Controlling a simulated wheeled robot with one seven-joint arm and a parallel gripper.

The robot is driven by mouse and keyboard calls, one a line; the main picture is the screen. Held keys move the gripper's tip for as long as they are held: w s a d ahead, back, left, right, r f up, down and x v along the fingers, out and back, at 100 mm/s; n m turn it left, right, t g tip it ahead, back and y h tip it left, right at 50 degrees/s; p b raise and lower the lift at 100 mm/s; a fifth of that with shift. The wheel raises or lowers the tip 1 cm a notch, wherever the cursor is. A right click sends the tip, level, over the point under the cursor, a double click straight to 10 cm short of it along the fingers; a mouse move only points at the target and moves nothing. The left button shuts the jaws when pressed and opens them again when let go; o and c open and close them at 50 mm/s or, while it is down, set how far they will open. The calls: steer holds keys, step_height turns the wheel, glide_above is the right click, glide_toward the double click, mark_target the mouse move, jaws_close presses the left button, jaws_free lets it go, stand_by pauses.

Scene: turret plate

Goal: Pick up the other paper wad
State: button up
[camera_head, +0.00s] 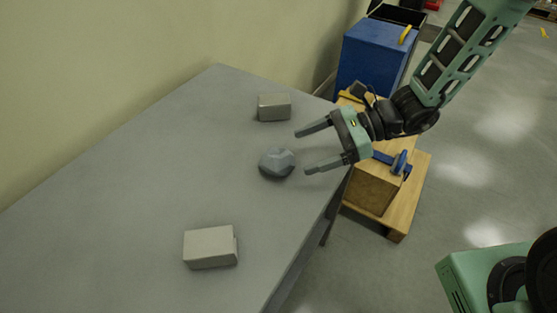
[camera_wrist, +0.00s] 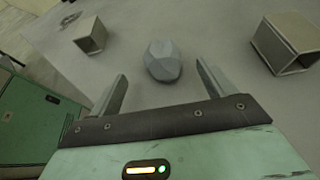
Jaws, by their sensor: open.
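A grey, faceted paper wad (camera_head: 277,162) lies on the grey table (camera_head: 110,215), near its right edge. My gripper (camera_head: 300,151) is open and empty, to the right of the wad, with its two fingers pointing toward it. In the wrist view the wad (camera_wrist: 163,61) sits ahead of the fingertips, roughly midway between the open fingers of my gripper (camera_wrist: 162,75). The wad appears apart from both fingers. I see only one wad in these views.
A small hollow grey block (camera_head: 274,107) stands behind the wad, and a larger one (camera_head: 209,247) stands toward the front. A blue bin (camera_head: 375,55) and a cardboard box (camera_head: 374,187) on a wooden pallet stand beyond the table's right edge. The table's left part is clear.

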mark_target(259, 167)
steer(key=x, duration=0.9)
steer(key=shift+w+a+f, duration=0.2)
steer(key=shift+a, duration=0.05)
steer(key=c, duration=1)
